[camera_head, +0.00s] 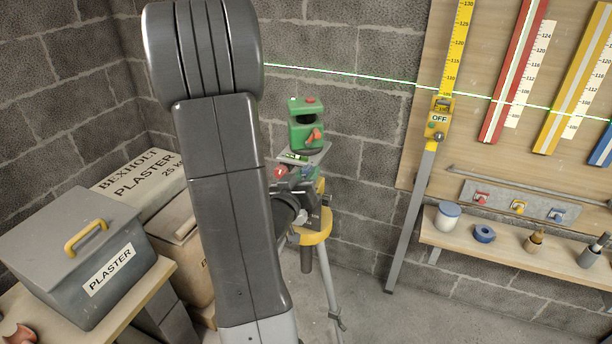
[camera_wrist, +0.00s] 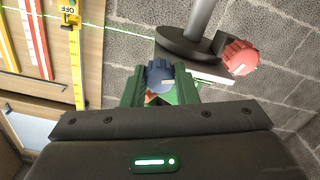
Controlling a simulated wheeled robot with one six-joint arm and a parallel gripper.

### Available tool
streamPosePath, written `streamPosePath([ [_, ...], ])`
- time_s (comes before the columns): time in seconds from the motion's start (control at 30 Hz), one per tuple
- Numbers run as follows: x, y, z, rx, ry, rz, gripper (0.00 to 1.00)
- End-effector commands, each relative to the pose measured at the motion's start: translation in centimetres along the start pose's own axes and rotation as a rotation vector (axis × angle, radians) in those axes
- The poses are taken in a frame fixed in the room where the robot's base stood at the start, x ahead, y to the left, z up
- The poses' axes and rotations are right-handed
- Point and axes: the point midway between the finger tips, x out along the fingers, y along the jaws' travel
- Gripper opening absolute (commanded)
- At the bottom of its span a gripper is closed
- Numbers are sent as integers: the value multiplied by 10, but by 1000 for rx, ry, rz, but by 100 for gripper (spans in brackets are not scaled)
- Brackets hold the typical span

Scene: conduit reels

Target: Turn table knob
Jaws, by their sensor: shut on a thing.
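The green laser level (camera_head: 306,128) stands on a small grey table plate (camera_head: 318,155) atop a tripod (camera_head: 318,232) with a yellow collar. A red knob (camera_head: 280,172) sits just under the plate; it also shows in the wrist view (camera_wrist: 239,57), to the right of my gripper and apart from it. My gripper (camera_wrist: 160,80) is shut on a blue knob (camera_wrist: 159,76), which has a pale mark line. In the head view my gripper (camera_head: 297,195) is at the tripod head below the plate, and it hides the blue knob there.
A green laser line crosses the wall and the yellow staff (camera_head: 437,122) marked OFF. A shelf (camera_head: 480,250) with small pots is at the right. A grey plaster bin (camera_head: 85,255) and a plaster bag (camera_head: 135,182) are at the left. Floor right of the tripod is clear.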

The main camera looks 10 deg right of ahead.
Motion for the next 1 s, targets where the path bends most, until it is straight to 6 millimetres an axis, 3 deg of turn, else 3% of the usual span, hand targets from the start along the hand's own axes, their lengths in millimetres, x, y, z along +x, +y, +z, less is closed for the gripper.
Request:
streamPosePath([
  [0.03, 0, 0, 0, 0, 0, 0, 4],
  [0.07, 0, 0, 0, 0, 0, 0, 30],
  [0.17, 0, 0, 0, 0, 0, 0, 48],
  [0.57, -7, -1, 0, 1, 1, -1, 48],
  [1.0, -79, -2, 0, 1, 2, -5, 48],
])
